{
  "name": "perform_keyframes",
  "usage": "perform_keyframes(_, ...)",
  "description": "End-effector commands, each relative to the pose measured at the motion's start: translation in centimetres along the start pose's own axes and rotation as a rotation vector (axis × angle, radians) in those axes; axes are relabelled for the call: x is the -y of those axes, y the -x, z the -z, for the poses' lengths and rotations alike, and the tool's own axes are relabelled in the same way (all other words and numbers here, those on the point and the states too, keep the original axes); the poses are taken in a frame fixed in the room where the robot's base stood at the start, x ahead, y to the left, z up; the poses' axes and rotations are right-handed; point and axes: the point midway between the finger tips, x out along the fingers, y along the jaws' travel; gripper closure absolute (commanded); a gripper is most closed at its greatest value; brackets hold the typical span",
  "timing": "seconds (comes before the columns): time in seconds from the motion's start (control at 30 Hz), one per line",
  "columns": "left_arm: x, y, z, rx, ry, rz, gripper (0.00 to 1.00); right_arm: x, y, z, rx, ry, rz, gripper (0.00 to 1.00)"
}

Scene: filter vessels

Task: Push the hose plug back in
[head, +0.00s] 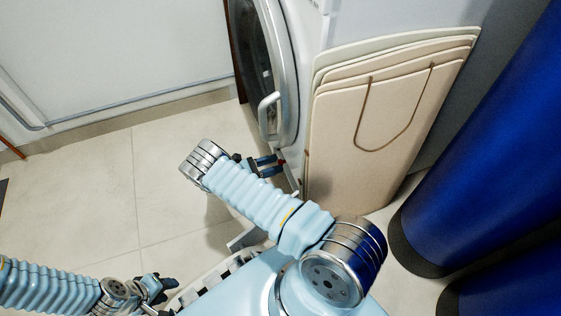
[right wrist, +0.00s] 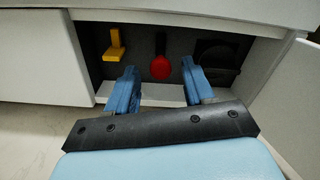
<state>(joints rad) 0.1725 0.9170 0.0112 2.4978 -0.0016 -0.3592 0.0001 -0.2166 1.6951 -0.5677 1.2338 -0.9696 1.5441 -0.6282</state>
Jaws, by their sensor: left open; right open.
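In the right wrist view, a red round plug (right wrist: 160,68) on a short black hose (right wrist: 160,43) is in the dark recess (right wrist: 138,62) low in the washing machine. My right gripper (head: 278,165) is open at the machine's lower front. In the wrist view, its two blue fingers are apart, left and right of the red plug and nearer the camera; I see no contact. How far the plug is seated cannot be told. In the head view, my arm and the machine largely hide the recess. My left gripper (head: 164,288) is open and empty above the floor at lower left.
A yellow lever (right wrist: 115,45) is left of the plug, and a dark round filter cap (right wrist: 216,58) is right. A white flap (right wrist: 295,95) stands open at the right. Beige folded boards (head: 345,150) lean on the machine (head: 292,80). Blue cylinders (head: 480,130) stand at right.

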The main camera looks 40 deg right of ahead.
Motion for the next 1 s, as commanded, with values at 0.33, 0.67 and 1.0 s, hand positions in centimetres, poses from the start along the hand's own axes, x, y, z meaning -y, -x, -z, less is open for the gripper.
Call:
perform_keyframes(0.33,0.0,-0.1,0.0,0.0,0.0,0.0,0.57,0.0,-3.1,0.0,0.0,0.0,0.0,0.48)
perform_keyframes(0.67,0.0,-0.1,0.0,0.0,0.0,0.0,0.57,0.0,-3.1,0.0,0.0,0.0,-0.001,0.65)
perform_keyframes(1.0,0.0,-0.1,0.0,0.0,0.0,0.0,0.57,0.0,-3.1,0.0,-0.001,0.0,-0.001,1.0)
